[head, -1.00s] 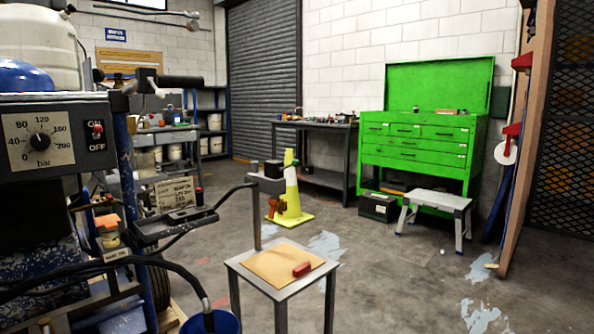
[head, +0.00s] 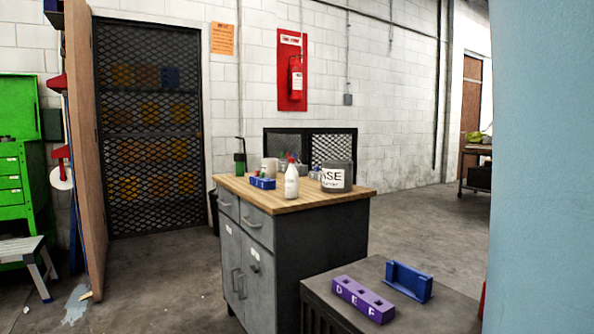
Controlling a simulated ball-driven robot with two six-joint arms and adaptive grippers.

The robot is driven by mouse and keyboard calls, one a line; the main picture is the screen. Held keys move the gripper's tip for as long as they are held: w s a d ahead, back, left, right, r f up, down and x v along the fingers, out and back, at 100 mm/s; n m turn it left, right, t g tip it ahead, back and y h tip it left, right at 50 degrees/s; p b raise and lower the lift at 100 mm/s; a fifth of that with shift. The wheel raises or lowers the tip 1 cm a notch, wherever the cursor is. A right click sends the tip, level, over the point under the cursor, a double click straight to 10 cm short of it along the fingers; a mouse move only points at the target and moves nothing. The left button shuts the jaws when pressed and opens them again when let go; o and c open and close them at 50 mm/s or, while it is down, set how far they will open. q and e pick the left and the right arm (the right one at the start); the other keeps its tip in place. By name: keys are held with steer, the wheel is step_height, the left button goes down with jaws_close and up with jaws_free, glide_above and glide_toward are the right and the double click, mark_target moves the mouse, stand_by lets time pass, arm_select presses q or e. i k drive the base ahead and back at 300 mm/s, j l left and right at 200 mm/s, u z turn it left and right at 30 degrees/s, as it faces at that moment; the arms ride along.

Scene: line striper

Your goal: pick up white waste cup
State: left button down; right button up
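A wooden-topped grey cabinet (head: 300,197) stands in the middle of the head view. On it, toward the back, is a small pale cup-like container (head: 270,166), partly hidden by things in front. A white bottle (head: 291,182) with a red top stands at the front of the top. A dark grey tub (head: 337,177) with a white label, partly readable as "SE", stands at the right. I cannot tell for sure which of these is the white waste cup. Neither of my grippers shows.
A blue block (head: 263,183) and a dark green bottle (head: 240,158) are also on the cabinet. A lower dark stand (head: 335,308) in front holds a purple block (head: 363,299) lettered D, E, F and a blue bracket (head: 408,281). A pale blue surface (head: 545,170) fills the right edge.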

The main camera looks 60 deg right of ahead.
mark_target(269, 166)
steer(key=z, duration=1.75)
steer(key=i+j+u, duration=0.3)
steer(key=i, duration=0.25)
steer(key=i+j+u, duration=0.3)
steer(key=i, duration=0.3)
steer(key=i+j+u, duration=0.15)
steer(key=i+u, duration=0.2)
steer(key=i, duration=0.25)
steer(key=i+j+z, duration=0.25)
steer(key=i, duration=1.1)
steer(key=i+z, duration=0.8)
steer(key=z, duration=0.15)
